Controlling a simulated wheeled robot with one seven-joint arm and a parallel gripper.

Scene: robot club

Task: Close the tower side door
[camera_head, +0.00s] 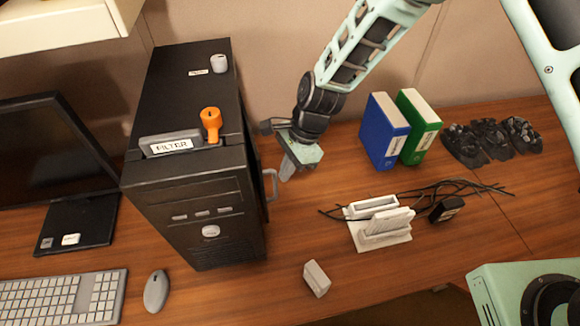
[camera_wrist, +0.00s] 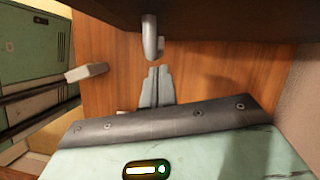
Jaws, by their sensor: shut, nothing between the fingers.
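The black computer tower (camera_head: 190,205) stands upright on the desk. Its side door (camera_head: 257,175) is on the right side, seen nearly edge-on, with a grey loop handle (camera_head: 270,186) sticking out. I cannot tell exactly how far the door stands from the case. My gripper (camera_head: 286,172) is shut and empty, just right of the handle and apart from it. In the wrist view the shut fingertips (camera_wrist: 157,75) point toward the wooden desktop, close to the handle (camera_wrist: 150,38). The dark underside or side of the tower fills the top of that view.
A white block (camera_head: 316,278) lies in front, right of the tower. A white dock (camera_head: 380,225) with black cables and blue (camera_head: 384,131) and green (camera_head: 418,126) binders stand to the right. A monitor, keyboard and mouse (camera_head: 157,291) are left.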

